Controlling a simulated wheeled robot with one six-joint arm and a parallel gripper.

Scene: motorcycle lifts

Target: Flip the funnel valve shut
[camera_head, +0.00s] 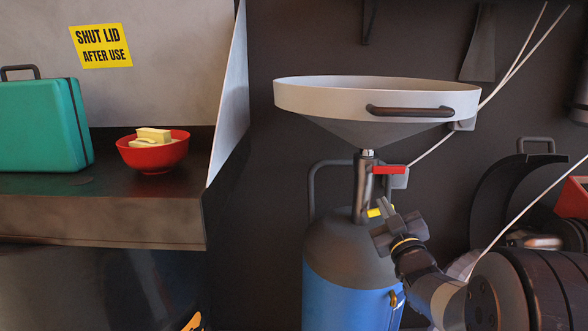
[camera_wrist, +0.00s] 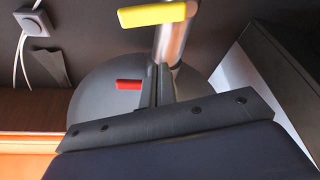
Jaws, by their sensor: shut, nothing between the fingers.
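The wide grey funnel (camera_head: 378,100) stands on a blue drain tank (camera_head: 345,290) with a dark grey top. A metal pipe (camera_head: 363,190) joins them. A red lever (camera_head: 388,170) sticks out level to the right, high on the pipe, just under the funnel. A yellow lever (camera_head: 376,212) is lower on the pipe, partly hidden by my gripper. My gripper (camera_head: 384,208) is shut and empty, right beside the yellow lever; I cannot tell if they touch. The wrist view shows the yellow lever (camera_wrist: 157,15), the red lever (camera_wrist: 130,84) and the pipe (camera_wrist: 172,48).
A bench (camera_head: 100,215) on the left holds a teal case (camera_head: 42,125) and a red bowl (camera_head: 153,155) with yellow blocks. A grey side panel (camera_head: 228,95) rises at its edge. Thin pale cables (camera_head: 528,225) run at right. A grey tank handle (camera_head: 312,190) stands left of the pipe.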

